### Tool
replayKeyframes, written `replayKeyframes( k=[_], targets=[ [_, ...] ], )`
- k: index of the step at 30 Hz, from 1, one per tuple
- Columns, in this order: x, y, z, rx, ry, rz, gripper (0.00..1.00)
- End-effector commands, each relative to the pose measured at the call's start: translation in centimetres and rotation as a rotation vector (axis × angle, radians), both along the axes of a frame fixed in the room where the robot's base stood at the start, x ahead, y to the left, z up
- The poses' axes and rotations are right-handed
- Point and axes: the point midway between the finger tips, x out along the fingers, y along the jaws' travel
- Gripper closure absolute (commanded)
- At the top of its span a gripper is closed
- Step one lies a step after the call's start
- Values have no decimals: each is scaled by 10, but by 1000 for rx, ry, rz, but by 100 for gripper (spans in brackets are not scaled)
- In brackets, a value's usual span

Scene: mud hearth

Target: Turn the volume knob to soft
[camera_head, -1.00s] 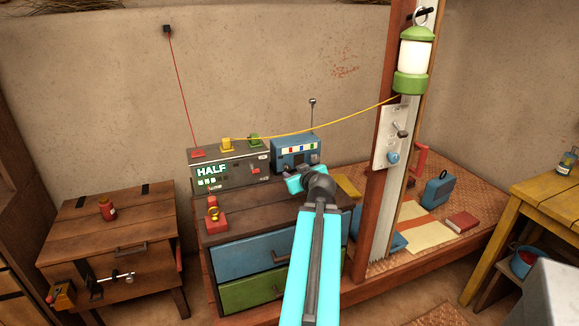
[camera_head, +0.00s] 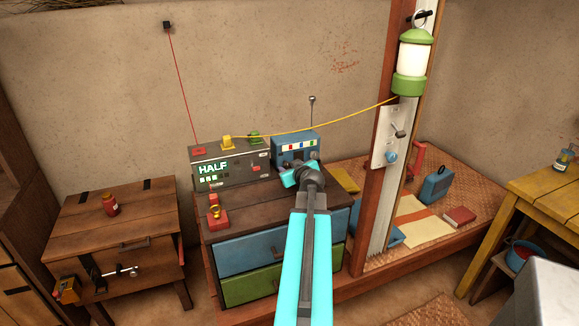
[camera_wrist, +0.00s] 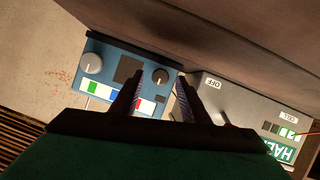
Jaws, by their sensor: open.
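A blue radio (camera_head: 294,146) stands at the back of the drawer chest, partly hidden by my arm in the head view. In the wrist view the radio face (camera_wrist: 121,70) shows a dark knob (camera_wrist: 160,77) with a light mark and a larger pale grey knob (camera_wrist: 91,63). I cannot read which is the volume knob. My gripper (camera_wrist: 160,75) is open and faces the radio. The dark knob shows between its fingertips; I cannot tell whether they touch it. In the head view my gripper's fingers are hidden behind the wrist.
A grey power box (camera_head: 230,167) reading "HALF" stands left of the radio, close to one finger in the wrist view.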

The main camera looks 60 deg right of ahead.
Motion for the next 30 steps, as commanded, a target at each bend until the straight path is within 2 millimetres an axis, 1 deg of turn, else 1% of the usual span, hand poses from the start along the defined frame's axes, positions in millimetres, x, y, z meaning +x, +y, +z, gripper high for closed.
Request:
replayKeyframes(
  k=[1, 6, 17, 20, 24, 25, 26, 30],
  targets=[
    [3, -4, -1, 1, 1, 0, 58],
    [8, -8, -4, 0, 0, 0, 58],
    [9, -8, -5, 0, 0, 0, 58],
    [9, -8, -5, -1, 1, 0, 74],
    [9, -8, -5, -1, 1, 0, 97],
    [9, -8, -5, -1, 1, 0, 100],
    [10, -14, -5, -1, 1, -1, 100],
    [9, -9, -5, 1, -3, -2, 100]
  ],
)
